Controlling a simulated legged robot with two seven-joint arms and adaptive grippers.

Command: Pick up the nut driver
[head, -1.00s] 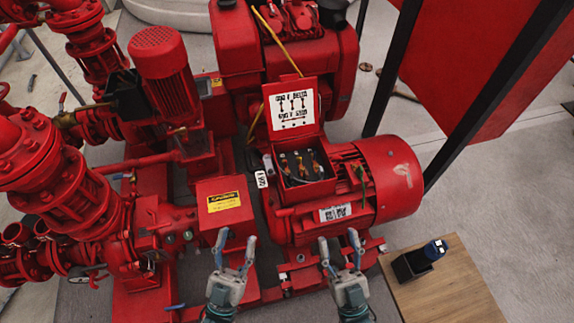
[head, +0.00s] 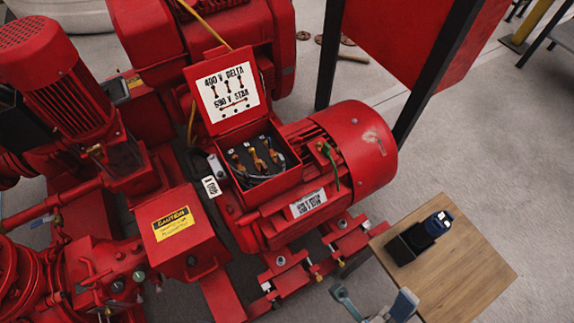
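A dark tool with a blue-and-black top (head: 438,223), which looks like the nut driver, stands in a black holder (head: 406,246) on a wooden table (head: 468,270) at the lower right. Its lower part is hidden in the holder. My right gripper (head: 374,299) is at the bottom edge, its fingers spread apart with nothing seen between them. It is below and left of the holder, apart from it. My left gripper is out of view.
A red motor (head: 345,150) with an open terminal box (head: 262,170) stands left of the table. A red pump housing with a caution label (head: 172,223) is further left. A dark post (head: 440,85) rises behind the motor.

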